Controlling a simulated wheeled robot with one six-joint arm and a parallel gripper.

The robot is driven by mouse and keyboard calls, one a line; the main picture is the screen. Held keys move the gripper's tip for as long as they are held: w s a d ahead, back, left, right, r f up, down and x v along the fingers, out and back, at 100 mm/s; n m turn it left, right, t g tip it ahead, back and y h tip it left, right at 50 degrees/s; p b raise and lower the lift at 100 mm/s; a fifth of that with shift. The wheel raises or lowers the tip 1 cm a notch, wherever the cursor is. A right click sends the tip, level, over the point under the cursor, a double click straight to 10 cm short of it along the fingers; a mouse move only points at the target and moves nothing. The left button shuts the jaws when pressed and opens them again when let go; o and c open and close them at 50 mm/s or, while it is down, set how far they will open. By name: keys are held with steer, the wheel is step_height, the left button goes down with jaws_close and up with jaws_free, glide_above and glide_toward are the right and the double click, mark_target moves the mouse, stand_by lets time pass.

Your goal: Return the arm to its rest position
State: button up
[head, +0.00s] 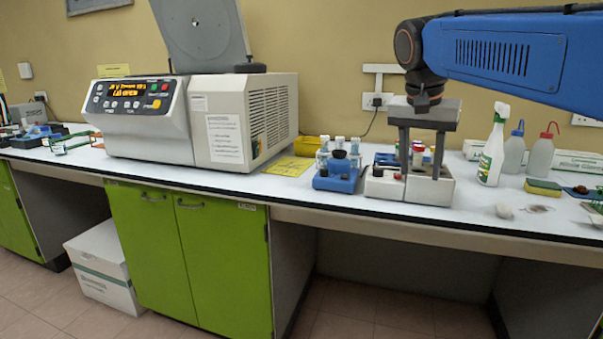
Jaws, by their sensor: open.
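My blue arm (510,55) reaches in from the upper right. My gripper (420,172) points down with its two grey fingers apart. It is over a small white and grey device (383,187) on the bench. Small red and white tops show between and behind the fingers. I cannot tell whether the fingers touch the device, and I see nothing clearly held.
A spray bottle (492,150) and wash bottles (540,153) stand to the right. The wall is close behind.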

steer(key=s+d+f+n+t+y, duration=0.2)
steer(key=s+f+n, duration=0.4)
steer(key=s+f, duration=1.8)
step_height(320, 180, down, 3)
steer(key=shift+d+f+n, duration=0.1)
steer(key=shift+d+n, duration=0.3)
steer(key=shift+d, duration=0.2)
